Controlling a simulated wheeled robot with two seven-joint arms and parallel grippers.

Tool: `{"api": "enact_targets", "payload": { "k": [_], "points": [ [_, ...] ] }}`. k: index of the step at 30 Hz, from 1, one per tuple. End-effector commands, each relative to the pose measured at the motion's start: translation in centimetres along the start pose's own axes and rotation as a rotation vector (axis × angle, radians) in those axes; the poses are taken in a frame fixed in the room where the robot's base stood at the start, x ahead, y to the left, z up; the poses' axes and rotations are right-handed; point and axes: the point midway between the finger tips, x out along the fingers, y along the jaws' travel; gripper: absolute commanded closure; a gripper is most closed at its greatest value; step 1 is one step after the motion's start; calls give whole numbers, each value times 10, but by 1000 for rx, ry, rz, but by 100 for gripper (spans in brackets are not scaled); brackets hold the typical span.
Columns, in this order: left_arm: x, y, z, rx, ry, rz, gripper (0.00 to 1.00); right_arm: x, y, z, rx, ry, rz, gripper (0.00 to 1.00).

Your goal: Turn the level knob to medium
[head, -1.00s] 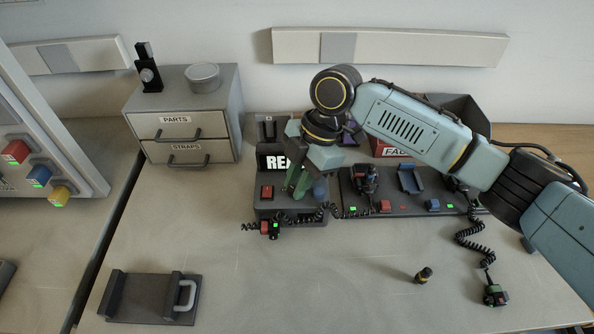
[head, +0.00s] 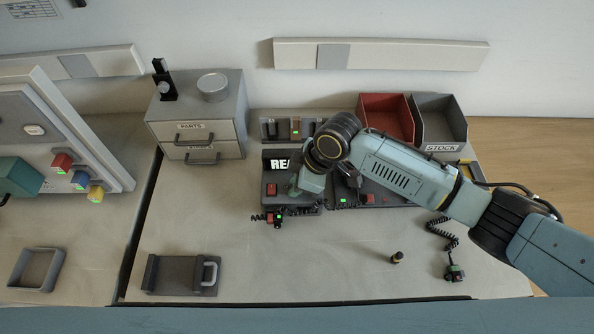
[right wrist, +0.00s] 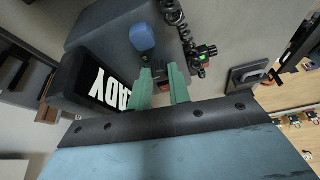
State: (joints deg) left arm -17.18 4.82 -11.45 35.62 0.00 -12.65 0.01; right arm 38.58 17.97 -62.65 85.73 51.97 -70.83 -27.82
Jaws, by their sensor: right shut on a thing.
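My right gripper (head: 294,190) is low over the unit, right of the red switch. In the right wrist view its green fingers (right wrist: 161,72) are shut on a small dark part between the tips, likely the level knob, mostly hidden. I cannot read its setting. A blue rounded knob (right wrist: 142,37) stands beyond the fingertips, apart from them. My left gripper is not in view.
A dark board with coiled cords lies right of the unit, partly under my arm. Red (head: 387,119) and grey (head: 440,122) bins stand behind. Grey drawers (head: 198,127) stand back left. A dark holder (head: 177,275) lies front left. The bench's front middle is mostly clear.

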Motion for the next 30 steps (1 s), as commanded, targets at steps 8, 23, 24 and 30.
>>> {"api": "enact_targets", "payload": {
  "k": [8, 23, 24, 30],
  "points": [
    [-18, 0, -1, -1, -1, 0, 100, -1, -1, 0, 84, -3, 34, 100],
    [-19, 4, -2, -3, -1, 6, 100, 0, -1, 0, 101, -2, 42, 100],
    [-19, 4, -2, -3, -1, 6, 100, 0, -1, 0, 101, -2, 42, 79],
    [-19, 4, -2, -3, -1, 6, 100, 0, -1, 0, 101, -1, 42, 59]
  ]
}}
